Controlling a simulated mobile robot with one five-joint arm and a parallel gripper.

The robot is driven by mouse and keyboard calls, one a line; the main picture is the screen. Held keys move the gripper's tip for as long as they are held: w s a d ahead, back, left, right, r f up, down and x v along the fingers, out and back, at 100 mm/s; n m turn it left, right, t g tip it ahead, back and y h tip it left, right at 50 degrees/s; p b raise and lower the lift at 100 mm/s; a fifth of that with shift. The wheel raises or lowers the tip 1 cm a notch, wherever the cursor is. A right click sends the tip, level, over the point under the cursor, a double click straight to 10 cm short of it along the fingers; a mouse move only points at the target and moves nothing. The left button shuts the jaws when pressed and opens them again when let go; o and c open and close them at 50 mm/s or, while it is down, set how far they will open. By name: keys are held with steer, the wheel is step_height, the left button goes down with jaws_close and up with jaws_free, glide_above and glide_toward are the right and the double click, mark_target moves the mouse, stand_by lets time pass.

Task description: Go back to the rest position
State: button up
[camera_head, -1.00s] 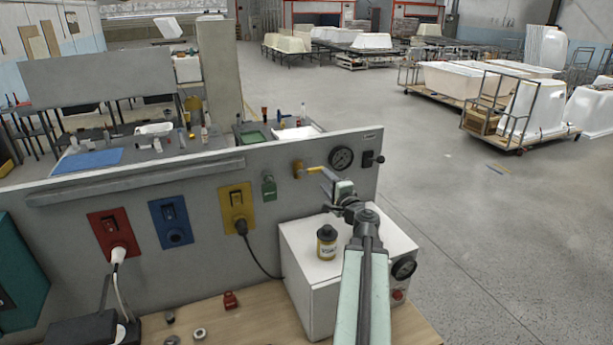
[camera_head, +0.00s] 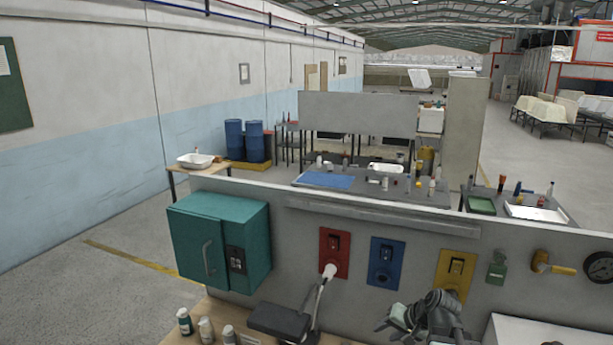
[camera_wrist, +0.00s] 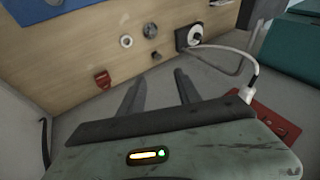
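My gripper (camera_wrist: 158,84) shows in the wrist view with its two dark fingers apart and nothing between them. It points over a wooden bench top (camera_wrist: 75,50). In the head view my folded arm and wrist stand at the bottom right, in front of the panel (camera_head: 300,240) and just below the yellow switch plate (camera_head: 455,272). The fingertips cannot be made out there. The task names no object.
The panel carries a teal cabinet (camera_head: 219,240), a red socket (camera_head: 334,250), a blue socket (camera_head: 385,262) and a yellow-handled valve (camera_head: 553,267).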

steer(key=s+a+f+n+g+h+b, duration=0.1)
steer(key=s+a+f+n+g+h, duration=0.35)
steer(key=s+a, duration=0.3)
steer(key=shift+g+y, duration=0.25)
steer(key=shift+g, duration=0.3)
steer(key=f+b, duration=0.6)
steer(key=s+f+b, duration=0.1)
steer(key=f+b, duration=0.5)
steer(key=f, duration=0.1)
steer(key=s+f+b, duration=0.1)
steer(key=f+b, duration=0.5)
steer(key=b, duration=0.1)
steer(key=shift+a+f, duration=0.25)
steer(key=shift+f, duration=0.05)
steer(key=shift+r, duration=0.1)
steer(key=shift+s, duration=0.15)
